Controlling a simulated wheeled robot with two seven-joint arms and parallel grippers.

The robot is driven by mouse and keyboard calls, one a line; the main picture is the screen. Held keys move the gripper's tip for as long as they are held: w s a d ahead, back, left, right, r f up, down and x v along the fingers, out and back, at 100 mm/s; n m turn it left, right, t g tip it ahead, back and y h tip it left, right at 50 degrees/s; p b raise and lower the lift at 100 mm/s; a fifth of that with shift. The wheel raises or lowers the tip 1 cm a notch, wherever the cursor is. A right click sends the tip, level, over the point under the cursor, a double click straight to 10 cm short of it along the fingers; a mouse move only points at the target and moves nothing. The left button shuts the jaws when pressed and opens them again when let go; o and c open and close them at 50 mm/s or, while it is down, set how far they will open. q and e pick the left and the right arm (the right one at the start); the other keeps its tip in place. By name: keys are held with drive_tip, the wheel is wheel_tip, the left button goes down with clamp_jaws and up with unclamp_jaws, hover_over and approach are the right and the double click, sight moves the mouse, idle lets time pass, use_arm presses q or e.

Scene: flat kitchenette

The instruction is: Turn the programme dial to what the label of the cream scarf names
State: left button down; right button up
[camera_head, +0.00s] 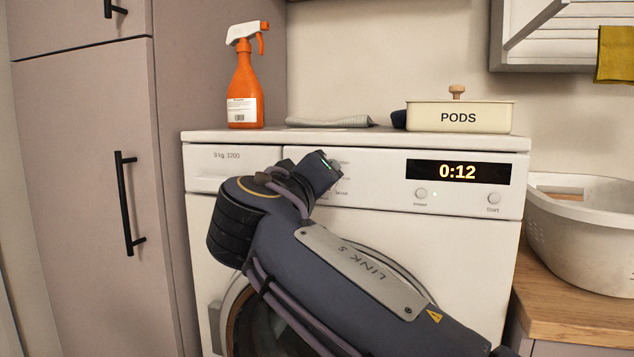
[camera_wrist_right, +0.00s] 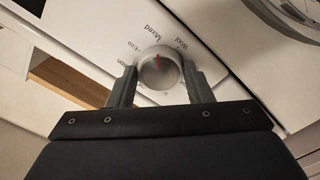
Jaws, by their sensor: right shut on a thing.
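The programme dial (camera_wrist_right: 160,74), a round silver knob with a red mark, shows in the right wrist view. Its red mark points roughly at the word Mixed; Wool, Eco and a partly covered word ending in "on" are printed around it. My right gripper (camera_wrist_right: 160,70) is shut on the dial, one finger on each side. In the head view my right arm covers the dial on the washing machine (camera_head: 470,245). The display (camera_head: 458,172) reads 0:12. I cannot make out a cream scarf or its label. My left gripper is not in view.
On the machine top are an orange spray bottle (camera_head: 244,85), a pale grey-beige cloth item (camera_head: 330,122) and a cream PODS box (camera_head: 458,118). A white basket (camera_head: 585,235) stands on the wooden counter (camera_head: 570,320) at right. A tall cabinet (camera_head: 85,180) is at left.

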drive_tip(key=shift+f, duration=0.1)
drive_tip(key=o, duration=1)
drive_tip(key=v, duration=0.7)
drive_tip(key=shift+s+a+p, duration=0.15)
drive_tip(key=shift+s+p, duration=0.15)
drive_tip(key=shift+s, duration=0.05)
